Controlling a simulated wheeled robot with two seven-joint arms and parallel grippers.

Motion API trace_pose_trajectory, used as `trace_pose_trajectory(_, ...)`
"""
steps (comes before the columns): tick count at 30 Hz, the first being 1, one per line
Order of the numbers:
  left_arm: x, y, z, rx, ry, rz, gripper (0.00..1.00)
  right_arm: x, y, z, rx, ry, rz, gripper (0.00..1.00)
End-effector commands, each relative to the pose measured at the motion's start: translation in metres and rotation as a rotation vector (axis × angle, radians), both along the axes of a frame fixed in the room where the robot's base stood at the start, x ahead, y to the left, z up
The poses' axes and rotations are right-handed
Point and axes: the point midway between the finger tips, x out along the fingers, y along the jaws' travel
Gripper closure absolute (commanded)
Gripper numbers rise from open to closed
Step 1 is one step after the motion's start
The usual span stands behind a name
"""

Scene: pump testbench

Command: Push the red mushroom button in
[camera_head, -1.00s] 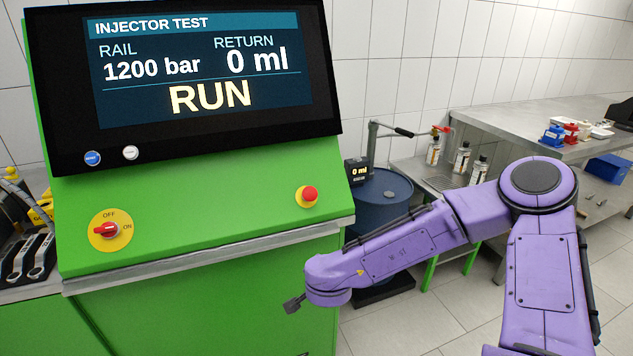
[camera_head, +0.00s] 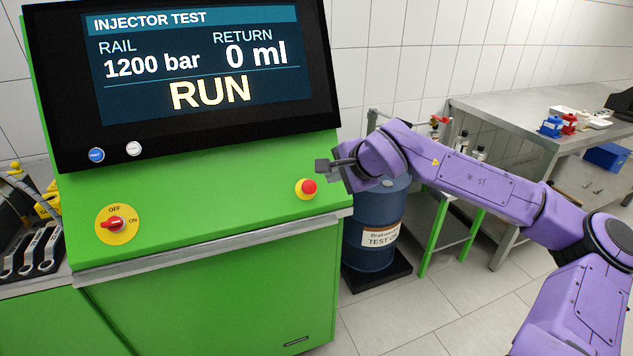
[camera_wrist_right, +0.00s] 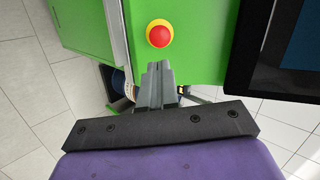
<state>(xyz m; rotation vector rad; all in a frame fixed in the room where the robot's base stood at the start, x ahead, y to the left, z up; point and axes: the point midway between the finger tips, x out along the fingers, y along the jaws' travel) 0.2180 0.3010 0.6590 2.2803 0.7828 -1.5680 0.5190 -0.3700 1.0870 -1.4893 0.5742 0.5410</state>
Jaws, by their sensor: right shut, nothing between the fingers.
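The red mushroom button (camera_head: 309,187) sits on a yellow round plate at the right end of the green sloped panel (camera_head: 220,205). It also shows in the right wrist view (camera_wrist_right: 159,35), just beyond the fingertips. My right gripper (camera_head: 320,166) is shut and empty. Its fingertips are up and to the right of the button in the head view, and apart from it as far as I can tell. In the right wrist view the closed fingers (camera_wrist_right: 158,68) point toward the button. My left gripper is not in view.
A screen (camera_head: 195,75) reading RUN, 1200 bar and 0 ml stands above the panel. A red OFF/ON rotary switch (camera_head: 116,224) is at the panel's left. A blue drum (camera_head: 372,235) stands right of the bench, below my right arm. A steel table (camera_head: 530,125) is farther right.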

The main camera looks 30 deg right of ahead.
Motion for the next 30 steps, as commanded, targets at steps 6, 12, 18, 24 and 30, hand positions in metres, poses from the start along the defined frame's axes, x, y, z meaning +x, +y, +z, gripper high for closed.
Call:
trace_pose_trajectory(6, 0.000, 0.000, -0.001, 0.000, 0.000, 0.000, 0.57, 0.035, -0.002, -0.033, -0.010, 0.005, -0.002, 1.00)
trace_pose_trajectory(12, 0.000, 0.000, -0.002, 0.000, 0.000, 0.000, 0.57, 0.060, -0.003, -0.055, -0.002, 0.007, -0.003, 1.00)
trace_pose_trajectory(18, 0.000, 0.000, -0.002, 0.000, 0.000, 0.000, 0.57, 0.076, -0.002, -0.067, -0.001, 0.003, -0.002, 1.00)
trace_pose_trajectory(24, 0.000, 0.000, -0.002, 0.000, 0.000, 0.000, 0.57, 0.078, -0.002, -0.068, 0.001, 0.000, -0.001, 1.00)
trace_pose_trajectory(30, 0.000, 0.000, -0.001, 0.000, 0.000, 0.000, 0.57, 0.079, -0.003, -0.069, 0.000, 0.001, -0.001, 1.00)
